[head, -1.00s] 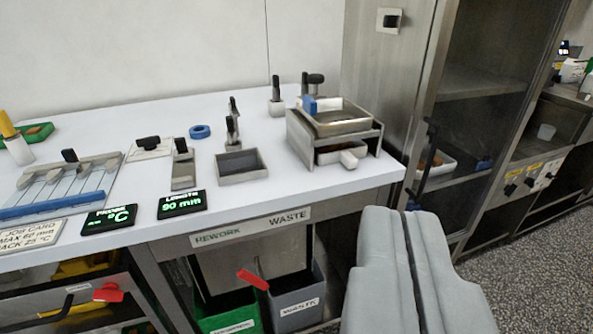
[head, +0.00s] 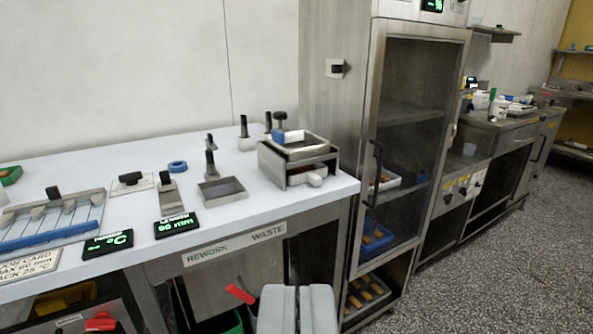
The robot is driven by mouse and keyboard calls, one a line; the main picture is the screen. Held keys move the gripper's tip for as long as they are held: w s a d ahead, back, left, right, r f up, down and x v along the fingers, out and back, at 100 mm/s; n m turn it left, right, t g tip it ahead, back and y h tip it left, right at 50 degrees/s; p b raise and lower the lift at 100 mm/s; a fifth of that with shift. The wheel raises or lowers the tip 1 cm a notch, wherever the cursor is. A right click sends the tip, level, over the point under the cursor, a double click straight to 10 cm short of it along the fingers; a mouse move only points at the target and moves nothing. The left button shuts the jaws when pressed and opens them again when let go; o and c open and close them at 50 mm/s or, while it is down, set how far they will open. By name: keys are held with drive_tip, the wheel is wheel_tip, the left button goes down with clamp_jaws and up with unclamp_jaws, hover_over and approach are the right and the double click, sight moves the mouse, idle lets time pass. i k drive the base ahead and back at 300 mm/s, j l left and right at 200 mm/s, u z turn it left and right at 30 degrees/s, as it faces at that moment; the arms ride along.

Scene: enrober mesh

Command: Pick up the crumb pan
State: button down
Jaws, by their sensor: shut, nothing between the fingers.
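A small pan with a pale, rounded handle sits in the lower opening of a metal stand at the right end of the white bench; it looks like the crumb pan (head: 312,179). Most of it is hidden inside the stand (head: 270,168). A shallow tray (head: 318,150) with a blue-and-white item rests on top of the stand. My gripper (head: 298,289) shows at the bottom centre, grey fingers together, empty. It appears in front of and below the bench edge in the picture, apart from the pan.
An open grey tray (head: 222,196) lies left of the stand, with small displays (head: 177,226) further left. A glass-doored cabinet (head: 405,110) stands just right of the bench. Bins are below the bench edge. Speckled floor (head: 500,240) is clear at right.

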sight(313, 173)
drive_tip(key=i+l+u, duration=0.15)
drive_tip(key=l, duration=0.2)
drive_tip(key=i+l+u, duration=0.1)
drive_tip(key=l, duration=0.3)
drive_tip(key=i+l+u, duration=0.15)
drive_tip(key=l, duration=0.25)
drive_tip(key=i, duration=0.05)
